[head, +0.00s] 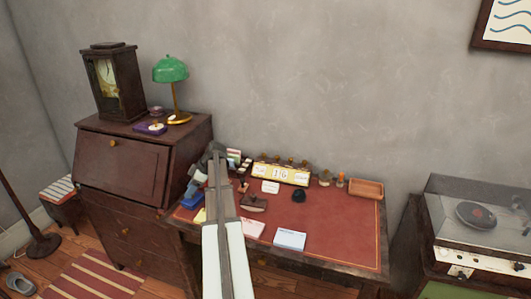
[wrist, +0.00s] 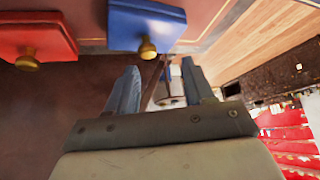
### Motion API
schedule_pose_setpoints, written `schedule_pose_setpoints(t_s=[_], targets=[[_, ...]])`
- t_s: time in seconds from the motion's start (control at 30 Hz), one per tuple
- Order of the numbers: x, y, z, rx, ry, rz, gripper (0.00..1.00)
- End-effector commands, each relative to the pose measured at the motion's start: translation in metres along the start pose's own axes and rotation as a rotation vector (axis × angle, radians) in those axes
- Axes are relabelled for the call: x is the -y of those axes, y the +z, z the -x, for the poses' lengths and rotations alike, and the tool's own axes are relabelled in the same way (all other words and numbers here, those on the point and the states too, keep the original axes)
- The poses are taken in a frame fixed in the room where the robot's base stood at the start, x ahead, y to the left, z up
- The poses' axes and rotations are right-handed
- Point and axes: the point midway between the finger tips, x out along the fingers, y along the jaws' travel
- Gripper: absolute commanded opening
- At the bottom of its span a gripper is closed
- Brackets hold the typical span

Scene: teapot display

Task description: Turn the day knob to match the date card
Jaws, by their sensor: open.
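A cream desk calendar (head: 281,174) stands at the back of the red-topped desk. Its middle window seems to read 16; the side windows are too small to read. Several small brass knobs (head: 291,161) line its top, and I cannot tell which is the day knob. A small white card (head: 270,187) stands in front of it; its writing is unreadable. My gripper (head: 216,152) is at the desk's left end, left of the calendar and apart from it. In the wrist view, my gripper (wrist: 160,78) is open, with no object clearly held between its fingers.
A blue block (wrist: 147,25) and a red block (wrist: 35,35), each with a brass knob, are near my fingers in the wrist view. The desk (head: 340,225) also holds papers, a dark round object (head: 299,196) and a wooden tray (head: 366,188). Its right front is clear.

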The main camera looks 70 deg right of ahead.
Motion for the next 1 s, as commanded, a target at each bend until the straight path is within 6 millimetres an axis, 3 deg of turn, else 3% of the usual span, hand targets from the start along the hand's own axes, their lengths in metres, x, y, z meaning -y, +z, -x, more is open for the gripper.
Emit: schedule_pose_setpoints(t_s=[0.03,0.1,0.3,0.43,0.6,0.7,0.8,1.0], targets=[[-0.034,0.013,0.023,0.017,0.022,-0.025,0.53],[-0.067,0.035,0.056,0.043,0.049,-0.061,0.53],[-0.147,0.104,0.162,0.121,0.123,-0.172,0.53],[-0.184,0.149,0.232,0.167,0.164,-0.243,0.53],[-0.206,0.190,0.302,0.199,0.206,-0.302,0.53],[-0.210,0.202,0.326,0.205,0.221,-0.318,0.53],[-0.211,0.207,0.337,0.208,0.229,-0.324,0.53],[-0.213,0.212,0.322,0.209,0.228,-0.326,0.53]])
